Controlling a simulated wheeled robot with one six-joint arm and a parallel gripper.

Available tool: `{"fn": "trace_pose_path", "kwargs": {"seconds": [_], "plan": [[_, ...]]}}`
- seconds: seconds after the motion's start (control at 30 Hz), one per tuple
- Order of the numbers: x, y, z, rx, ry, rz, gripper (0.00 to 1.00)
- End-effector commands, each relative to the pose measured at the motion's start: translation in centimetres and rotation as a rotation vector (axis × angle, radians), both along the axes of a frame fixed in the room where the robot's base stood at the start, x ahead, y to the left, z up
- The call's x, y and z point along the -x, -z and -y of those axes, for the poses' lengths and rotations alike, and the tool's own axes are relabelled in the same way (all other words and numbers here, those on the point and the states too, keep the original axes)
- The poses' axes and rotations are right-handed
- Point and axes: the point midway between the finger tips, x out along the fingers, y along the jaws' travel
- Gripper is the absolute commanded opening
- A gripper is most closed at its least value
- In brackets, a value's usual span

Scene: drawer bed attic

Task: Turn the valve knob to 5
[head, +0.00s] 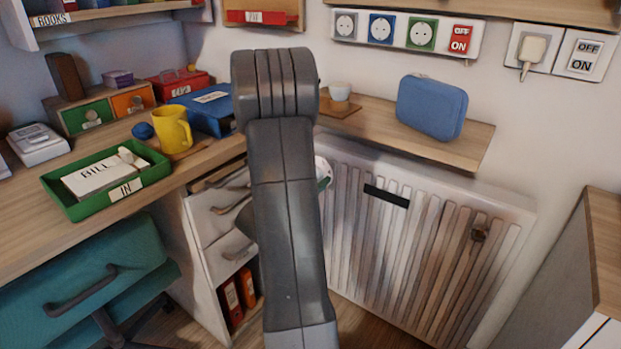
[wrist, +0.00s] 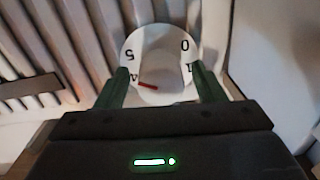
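The valve knob (wrist: 160,70) is a white round dial in the wrist view. Black figures 5, 0 and 1 show on its rim, and another figure at lower left is partly covered. A short red mark sits low on the knob, left of its middle, apart from the 5 at upper left. My gripper (wrist: 161,72) has its two green fingers spread on either side of the knob, with the knob between them; I see no clear contact.
The white ribbed radiator (head: 400,240) stands against the wall under a wooden shelf (head: 440,139) holding a blue case (head: 432,106) and a white cup (head: 340,91). The drawer unit (head: 205,230) is left of my arm. A grey cabinet (head: 560,265) stands at right.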

Motion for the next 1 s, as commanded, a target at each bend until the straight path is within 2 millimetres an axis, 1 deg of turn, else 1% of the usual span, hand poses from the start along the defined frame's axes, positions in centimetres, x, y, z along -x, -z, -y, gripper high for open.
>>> {"fn": "trace_pose_path", "kwargs": {"seconds": [0.23, 0.37, 0.8, 1.0], "plan": [[0.1, -0.1, -0.1, 0.001, 0.0, 0.001, 0.62], [1.0, -0.1, -0.8, 0.001, -0.002, 0.0, 0.62], [7.4, -0.1, -5.3, 0.002, -0.005, -0.001, 0.62], [9.7, 0.0, -6.8, 0.0, -0.005, 0.0, 0.62]]}}
